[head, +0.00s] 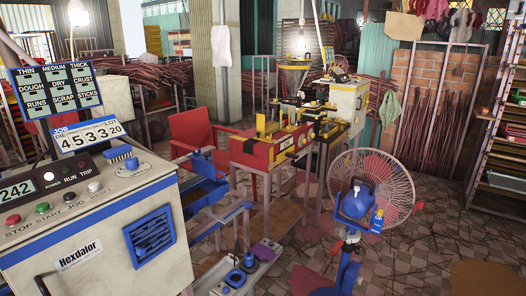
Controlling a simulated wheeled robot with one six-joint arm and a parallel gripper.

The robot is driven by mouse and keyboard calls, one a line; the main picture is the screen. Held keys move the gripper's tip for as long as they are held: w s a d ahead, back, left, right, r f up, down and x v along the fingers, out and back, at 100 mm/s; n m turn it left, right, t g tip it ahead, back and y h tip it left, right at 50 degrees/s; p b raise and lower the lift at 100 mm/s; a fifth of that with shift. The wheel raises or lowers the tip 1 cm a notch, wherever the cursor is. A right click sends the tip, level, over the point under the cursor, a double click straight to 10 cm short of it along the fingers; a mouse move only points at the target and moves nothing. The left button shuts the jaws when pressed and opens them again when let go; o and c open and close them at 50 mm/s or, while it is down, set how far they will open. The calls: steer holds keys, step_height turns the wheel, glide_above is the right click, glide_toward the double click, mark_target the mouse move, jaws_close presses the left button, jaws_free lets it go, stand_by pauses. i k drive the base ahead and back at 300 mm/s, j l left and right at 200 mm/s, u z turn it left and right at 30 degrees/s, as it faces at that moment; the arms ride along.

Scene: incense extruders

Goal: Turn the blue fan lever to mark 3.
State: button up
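A pedestal fan (405,190) with a round wire cage stands on the floor right of centre. The fan's post (348,268) is blue too and runs out at the bottom edge. I cannot make out a separate lever or any numbered marks on the fan; they are too small or hidden from this side. My gripper is not in view.
A cream Hexdalor cabinet (100,225) with buttons and a blue knob (120,153) fills the left front. A red and yellow extruder (275,148) stands behind on a stand, beside a red chair (190,130). Tiled floor (440,235) with scattered sticks lies open right of the fan.

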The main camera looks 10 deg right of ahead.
mark_target(352, 226)
steer(key=i+l+z, duration=0.1)
steer(key=i+l, duration=0.35)
steer(key=i+l+z, duration=0.15)
steer(key=i+l, duration=0.25)
steer(key=i+j, duration=0.05)
steer(key=i, duration=0.05)
